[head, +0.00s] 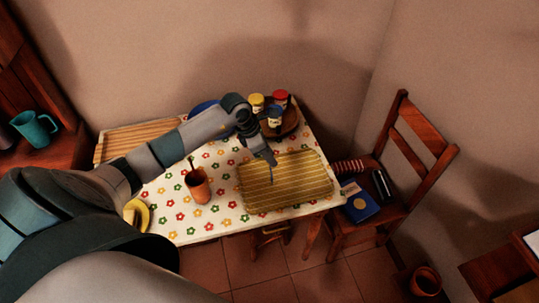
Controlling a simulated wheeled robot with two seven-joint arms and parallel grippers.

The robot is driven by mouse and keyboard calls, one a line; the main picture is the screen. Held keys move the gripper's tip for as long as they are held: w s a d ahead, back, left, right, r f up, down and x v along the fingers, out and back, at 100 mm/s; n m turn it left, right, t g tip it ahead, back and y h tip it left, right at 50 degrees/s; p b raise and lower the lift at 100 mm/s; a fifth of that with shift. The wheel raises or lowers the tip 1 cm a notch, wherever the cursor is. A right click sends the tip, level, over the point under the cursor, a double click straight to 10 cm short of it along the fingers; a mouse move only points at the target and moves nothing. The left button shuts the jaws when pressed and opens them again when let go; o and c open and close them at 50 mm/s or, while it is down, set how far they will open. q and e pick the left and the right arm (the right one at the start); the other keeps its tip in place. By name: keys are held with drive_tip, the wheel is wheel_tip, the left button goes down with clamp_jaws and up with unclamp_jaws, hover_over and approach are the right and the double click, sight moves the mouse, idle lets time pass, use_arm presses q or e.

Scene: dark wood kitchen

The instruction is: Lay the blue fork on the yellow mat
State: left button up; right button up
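The yellow mat (290,192) is a striped, rounded rectangle lying on the right part of the flowered table. My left gripper (268,159) reaches in over the mat's far edge, pointing down. Its fingers are small and dark here, and I cannot tell whether they are open or shut. I cannot clearly make out the blue fork. A terracotta cup (199,187) stands left of the mat with a thin utensil sticking up from it. My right gripper is not in view.
A round brown tray (291,127) behind the mat holds jars with yellow, red and blue lids. A blue object (203,106) is partly behind my arm. A wooden board (125,139) and yellow bananas (137,213) lie left. A chair (405,165) holding books stands right.

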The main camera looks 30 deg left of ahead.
use_arm(q)
drive_tip(key=shift+r, duration=0.1)
drive_tip(key=shift+r, duration=0.1)
drive_tip(key=shift+a+r, duration=0.15)
drive_tip(key=b+v, duration=0.5)
drive_tip(key=v, duration=0.6)
drive_tip(key=shift+s+r, duration=0.15)
drive_tip(key=shift+r, duration=0.1)
idle(0.5)
